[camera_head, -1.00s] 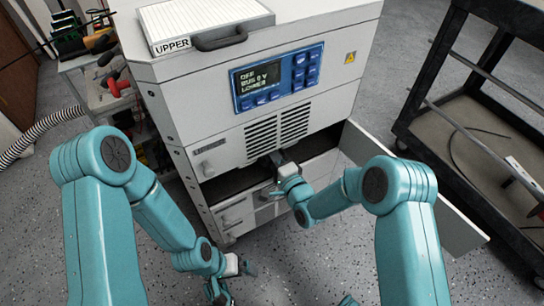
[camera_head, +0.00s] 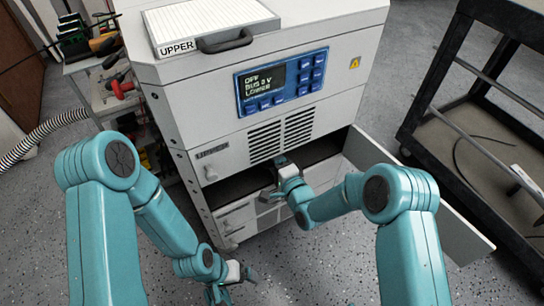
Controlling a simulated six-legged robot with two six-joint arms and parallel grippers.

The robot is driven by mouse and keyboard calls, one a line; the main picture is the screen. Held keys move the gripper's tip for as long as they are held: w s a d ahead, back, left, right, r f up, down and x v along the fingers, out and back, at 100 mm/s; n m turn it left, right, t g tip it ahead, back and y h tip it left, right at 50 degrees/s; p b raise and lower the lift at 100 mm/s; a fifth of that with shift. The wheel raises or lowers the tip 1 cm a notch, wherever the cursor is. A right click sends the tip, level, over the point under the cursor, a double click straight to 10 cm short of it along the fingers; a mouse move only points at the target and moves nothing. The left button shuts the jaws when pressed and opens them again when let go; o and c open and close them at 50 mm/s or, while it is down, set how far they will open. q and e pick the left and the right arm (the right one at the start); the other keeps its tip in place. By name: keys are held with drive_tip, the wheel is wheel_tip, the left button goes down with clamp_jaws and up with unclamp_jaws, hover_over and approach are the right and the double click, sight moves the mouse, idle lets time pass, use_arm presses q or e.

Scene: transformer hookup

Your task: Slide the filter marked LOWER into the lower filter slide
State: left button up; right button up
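The grey cabinet (camera_head: 180,100) stands ahead with a dark, wide opening (camera_head: 235,186) below its vent. A label reading UPPER (camera_head: 211,151) is on the front above that opening. I cannot make out a filter marked LOWER. A white filter marked UPPER (camera_head: 215,20) lies on top of the cabinet, with a dark handle. My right gripper (camera_head: 273,179) is at the opening, its fingers apart, with nothing clearly held. My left gripper (camera_head: 238,285) is low in front of the cabinet, near the floor, fingers seemingly apart and empty. The lower slide is partly hidden by my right arm.
A panel door (camera_head: 455,230) stands swung open to the right of the opening. A dark cart (camera_head: 470,140) is at the right. A tool shelf (camera_head: 100,90) and a ribbed hose (camera_head: 45,128) are at the left. The display (camera_head: 280,80) shows OFF, BUS 0 V, LOWER.

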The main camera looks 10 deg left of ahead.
drive_tip(key=shift+v, duration=1.15)
use_arm(q)
drive_tip(key=shift+r+p, duration=0.45)
use_arm(e)
drive_tip(key=shift+v, duration=1.4)
use_arm(q)
drive_tip(key=shift+s+d, duration=0.1)
drive_tip(key=shift+s, duration=0.05)
use_arm(e)
drive_tip(key=shift+s+d, duration=0.1)
